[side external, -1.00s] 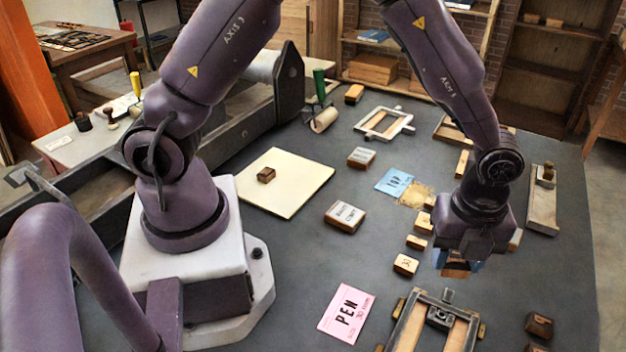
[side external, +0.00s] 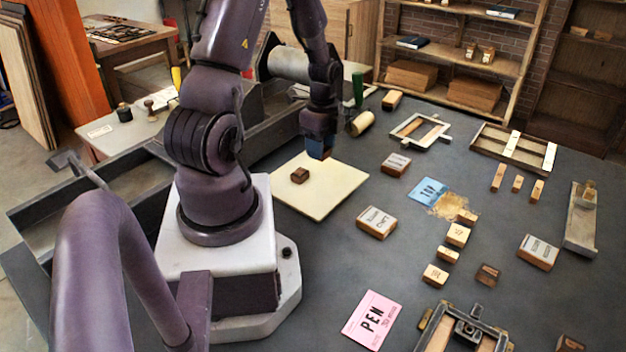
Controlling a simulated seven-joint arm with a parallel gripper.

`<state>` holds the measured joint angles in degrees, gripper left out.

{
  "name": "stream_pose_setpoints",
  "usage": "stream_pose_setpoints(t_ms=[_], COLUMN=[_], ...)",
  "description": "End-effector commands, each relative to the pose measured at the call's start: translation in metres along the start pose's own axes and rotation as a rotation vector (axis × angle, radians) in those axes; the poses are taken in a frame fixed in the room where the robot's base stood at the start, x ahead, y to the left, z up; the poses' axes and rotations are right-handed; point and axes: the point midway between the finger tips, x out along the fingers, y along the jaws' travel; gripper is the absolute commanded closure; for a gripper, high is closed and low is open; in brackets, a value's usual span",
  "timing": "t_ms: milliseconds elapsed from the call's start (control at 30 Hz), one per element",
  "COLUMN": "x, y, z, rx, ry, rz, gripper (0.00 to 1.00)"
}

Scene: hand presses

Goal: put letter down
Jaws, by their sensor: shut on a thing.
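My gripper (side external: 320,152) is near the far edge of a cream board (side external: 318,205), with its blue fingertips pointing down. It is shut on a letter block, which the fingers almost wholly hide; its face cannot be read. I cannot tell whether the block touches the board. A small dark brown block (side external: 300,175) rests on the board, left of and nearer than my gripper. Other wooden letter blocks (side external: 458,235) stand in a loose row on the dark table.
A pink PEN card (side external: 373,319) and a wooden frame (side external: 466,331) lie at the front. A blue card (side external: 428,191) lies right of the board. Labelled boxes (side external: 377,222) are nearby. A roller (side external: 361,123) lies behind the board. The near part of the board is clear.

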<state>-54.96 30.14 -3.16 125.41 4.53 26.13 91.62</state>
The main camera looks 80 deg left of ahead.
Motion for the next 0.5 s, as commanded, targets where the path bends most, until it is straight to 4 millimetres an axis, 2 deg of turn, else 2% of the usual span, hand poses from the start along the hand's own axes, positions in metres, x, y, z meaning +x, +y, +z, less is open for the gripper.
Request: stream_pose_setpoints(t_ms=[33, 100, 300, 500], x=[0.002, 0.007, 0.037, 0.057], y=[0.006, 0.01, 0.006, 0.005], z=[0.007, 0.004, 0.004, 0.003], rx=[-0.015, 0.004, 0.027, 0.026], ry=[0.002, 0.004, 0.004, 0.004], rz=[-0.001, -0.01, -0.024, -0.026], gripper=[0.81, 0.81, 0.81, 0.81])
